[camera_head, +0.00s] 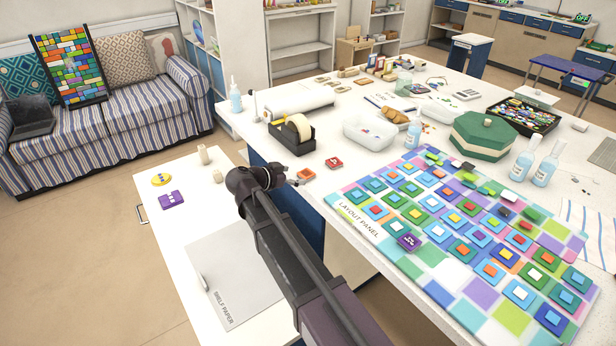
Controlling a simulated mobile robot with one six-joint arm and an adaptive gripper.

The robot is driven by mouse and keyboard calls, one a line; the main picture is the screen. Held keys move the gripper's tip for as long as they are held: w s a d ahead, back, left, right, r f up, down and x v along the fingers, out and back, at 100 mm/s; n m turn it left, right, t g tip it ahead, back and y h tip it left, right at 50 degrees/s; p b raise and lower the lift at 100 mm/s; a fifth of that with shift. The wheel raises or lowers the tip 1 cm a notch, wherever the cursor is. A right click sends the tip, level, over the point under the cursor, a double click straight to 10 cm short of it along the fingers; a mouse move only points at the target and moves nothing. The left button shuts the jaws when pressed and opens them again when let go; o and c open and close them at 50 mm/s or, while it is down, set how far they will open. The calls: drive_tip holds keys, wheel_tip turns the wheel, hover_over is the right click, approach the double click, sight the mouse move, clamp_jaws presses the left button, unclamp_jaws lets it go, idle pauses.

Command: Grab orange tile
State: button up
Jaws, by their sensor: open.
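A small orange tile (306,174) lies flat near the left edge of the white worktable. My gripper (293,182) is open, at the end of my arm, just left of the orange tile and close to it. I cannot tell whether a finger touches the tile. The arm hides part of the table edge and the gripper's underside. A red tile (333,163) lies a little to the right and behind the orange one.
A black tape dispenser (292,138) stands behind the orange tile. The layout panel (432,256), covered with many coloured tiles, fills the right. A lower white surface at left bears shelf paper (232,270), a purple tile (171,199) and a yellow disc (161,179).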

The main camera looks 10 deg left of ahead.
sight(306, 174)
drive_tip(key=shift+b+x, duration=0.6)
drive_tip(key=shift+x, duration=1.4)
drive_tip(key=c, duration=1.2)
